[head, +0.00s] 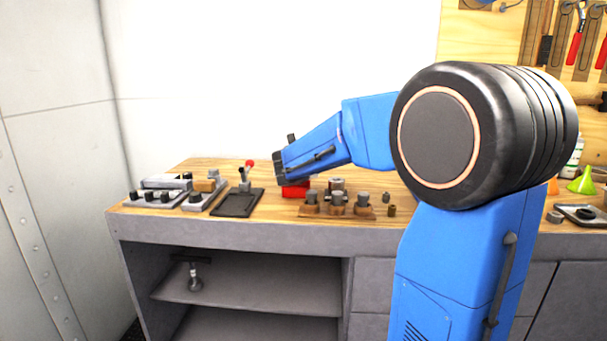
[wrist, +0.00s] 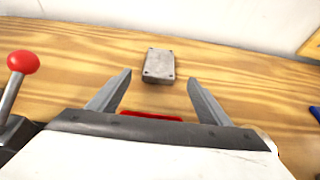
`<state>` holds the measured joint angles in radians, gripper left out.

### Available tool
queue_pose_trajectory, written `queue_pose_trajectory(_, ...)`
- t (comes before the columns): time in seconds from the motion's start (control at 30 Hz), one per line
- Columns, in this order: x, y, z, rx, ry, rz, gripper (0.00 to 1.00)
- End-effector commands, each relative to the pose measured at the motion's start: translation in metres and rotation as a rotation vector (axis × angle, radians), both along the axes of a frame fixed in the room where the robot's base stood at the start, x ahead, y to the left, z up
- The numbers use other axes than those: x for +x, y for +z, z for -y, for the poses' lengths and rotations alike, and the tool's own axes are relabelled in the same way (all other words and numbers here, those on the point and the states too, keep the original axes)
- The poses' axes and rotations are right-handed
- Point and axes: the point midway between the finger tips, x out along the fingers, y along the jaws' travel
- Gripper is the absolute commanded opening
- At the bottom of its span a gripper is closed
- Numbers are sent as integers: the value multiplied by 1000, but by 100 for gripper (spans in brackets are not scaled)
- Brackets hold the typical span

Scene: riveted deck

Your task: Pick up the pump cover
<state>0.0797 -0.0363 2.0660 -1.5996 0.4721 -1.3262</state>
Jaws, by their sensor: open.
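The pump cover, which I take to be the grey metal block with dark corner holes (wrist: 159,65), lies flat on the wooden bench top in the wrist view. My gripper (wrist: 158,86) is open, with one finger on each side and nothing between them. The block is beyond the fingertips, roughly centred on the gap and apart from both fingers. In the head view my blue arm reaches over the bench, and I cannot make out the block or the fingers there.
A red-knobbed lever (wrist: 22,63) stands left of my gripper. A red item (wrist: 150,116) shows behind the fingers. The workbench (head: 190,225) also holds a dark tray (head: 237,203) and a rack of brown-and-grey parts (head: 337,208). Bare wood surrounds the block, with a wall behind.

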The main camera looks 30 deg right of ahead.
Motion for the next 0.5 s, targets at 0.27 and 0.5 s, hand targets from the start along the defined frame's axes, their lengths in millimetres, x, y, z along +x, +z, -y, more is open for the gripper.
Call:
queue_pose_trajectory(0.27, 13, -7, 9, 0, -1, 0, 72)
queue_pose_trajectory(0.5, 36, -22, 23, -1, -1, -2, 72)
